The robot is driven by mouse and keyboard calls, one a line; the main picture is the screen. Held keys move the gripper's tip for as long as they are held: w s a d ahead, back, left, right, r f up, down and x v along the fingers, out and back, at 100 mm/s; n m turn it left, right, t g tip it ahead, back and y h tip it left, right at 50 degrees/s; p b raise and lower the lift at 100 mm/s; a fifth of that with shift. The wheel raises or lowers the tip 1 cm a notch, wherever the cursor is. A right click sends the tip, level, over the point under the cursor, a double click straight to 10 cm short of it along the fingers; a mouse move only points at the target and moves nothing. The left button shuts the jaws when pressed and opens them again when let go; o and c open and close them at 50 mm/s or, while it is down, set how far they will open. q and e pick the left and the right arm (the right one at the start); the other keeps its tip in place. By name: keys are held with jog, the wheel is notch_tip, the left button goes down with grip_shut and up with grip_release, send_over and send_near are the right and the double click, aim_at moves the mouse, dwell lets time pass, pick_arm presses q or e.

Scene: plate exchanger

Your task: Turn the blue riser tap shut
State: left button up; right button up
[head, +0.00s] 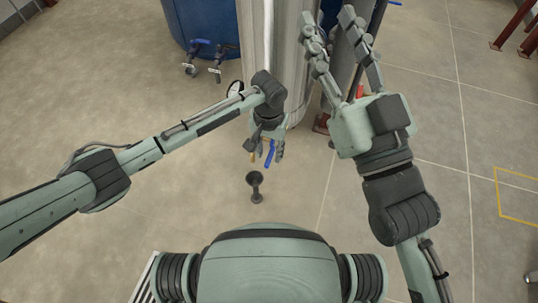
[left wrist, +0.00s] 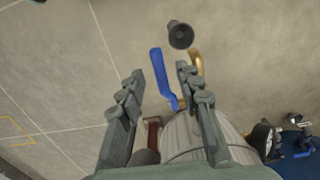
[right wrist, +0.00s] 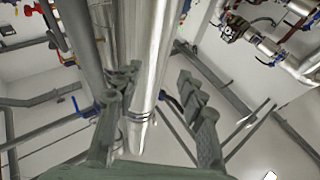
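A blue lever (head: 269,158) hangs beside a brass spout (head: 253,156) at the front foot of the steel column. The lever also shows in the left wrist view (left wrist: 162,80), between the spread fingers of my left gripper (left wrist: 160,88), with the brass spout (left wrist: 196,66) by the right finger. My left gripper is open; contact with the lever cannot be told. My right gripper (head: 337,28) is open and raised beside the column. In the right wrist view, another blue handle (right wrist: 76,104) sits on piping left of the fingers. Which handle is the riser tap is not clear.
A black funnel (head: 256,186) stands on the floor below the spout. The steel column (head: 283,60) rises between my arms. A blue tank (head: 205,20) with blue-handled taps (head: 195,55) stands behind left. The floor around is mostly clear.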

pick_arm(q)
jog(key=shift+f, duration=0.9)
jog(key=shift+c, duration=0.4)
grip_shut()
